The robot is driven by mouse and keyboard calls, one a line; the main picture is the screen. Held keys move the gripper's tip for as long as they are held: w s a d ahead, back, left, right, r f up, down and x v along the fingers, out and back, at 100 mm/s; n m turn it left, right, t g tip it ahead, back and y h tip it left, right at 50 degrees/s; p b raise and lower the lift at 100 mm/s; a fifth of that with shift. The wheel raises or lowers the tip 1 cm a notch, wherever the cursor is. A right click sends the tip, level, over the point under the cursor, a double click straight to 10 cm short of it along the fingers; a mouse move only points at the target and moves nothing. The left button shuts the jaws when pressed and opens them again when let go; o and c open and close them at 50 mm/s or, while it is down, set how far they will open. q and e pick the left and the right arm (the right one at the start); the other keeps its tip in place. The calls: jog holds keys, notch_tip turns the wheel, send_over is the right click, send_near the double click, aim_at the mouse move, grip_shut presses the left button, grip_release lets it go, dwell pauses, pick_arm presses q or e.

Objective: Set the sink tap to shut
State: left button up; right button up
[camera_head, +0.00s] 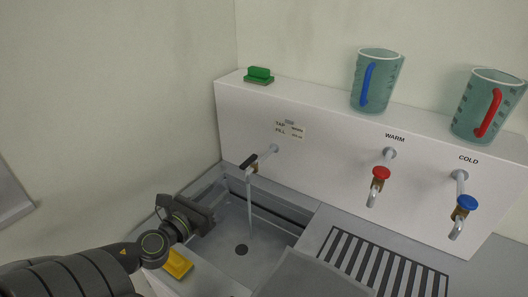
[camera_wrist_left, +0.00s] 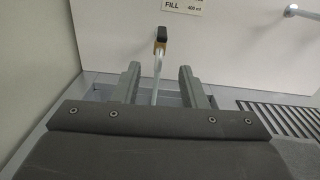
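The sink tap (camera_head: 268,153) comes out of the white panel above the sink and has a black lever (camera_head: 249,160). A stream of water (camera_head: 250,205) runs from it into the grey sink basin (camera_head: 225,232). In the left wrist view the black lever (camera_wrist_left: 161,33) and the stream show ahead, between the fingers in the picture. My left gripper (camera_head: 205,208) is at the sink's left side, lower than the tap and left of the stream. In the left wrist view its two fingers (camera_wrist_left: 159,75) stand apart with nothing gripped. My right gripper is not in view.
The warm tap (camera_head: 381,174) and cold tap (camera_head: 466,204) stand right of the sink above a slotted drain (camera_head: 385,263). Two jugs (camera_head: 376,82) (camera_head: 488,106) and a green block (camera_head: 259,75) sit on the ledge. A yellow object (camera_head: 178,263) lies beside my left gripper.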

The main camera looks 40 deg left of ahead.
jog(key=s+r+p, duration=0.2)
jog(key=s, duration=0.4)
pick_arm(q)
jog(key=p, duration=0.2)
send_near(256, 155)
jog(key=shift+m, duration=0.3)
jog(key=w, duration=0.2)
jog(key=w+a+p, duration=0.1)
jog(key=w, duration=0.1)
jog(key=w+p, duration=0.1)
jog(key=w, duration=0.1)
jog(key=shift+w+a+f, duration=0.15)
jog(key=shift+w+f, duration=0.15)
jog(key=shift+w, duration=0.5)
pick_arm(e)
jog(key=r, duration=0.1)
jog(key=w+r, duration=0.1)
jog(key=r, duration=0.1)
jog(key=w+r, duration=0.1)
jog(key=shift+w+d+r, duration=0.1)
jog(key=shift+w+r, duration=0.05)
pick_arm(q)
grip_shut()
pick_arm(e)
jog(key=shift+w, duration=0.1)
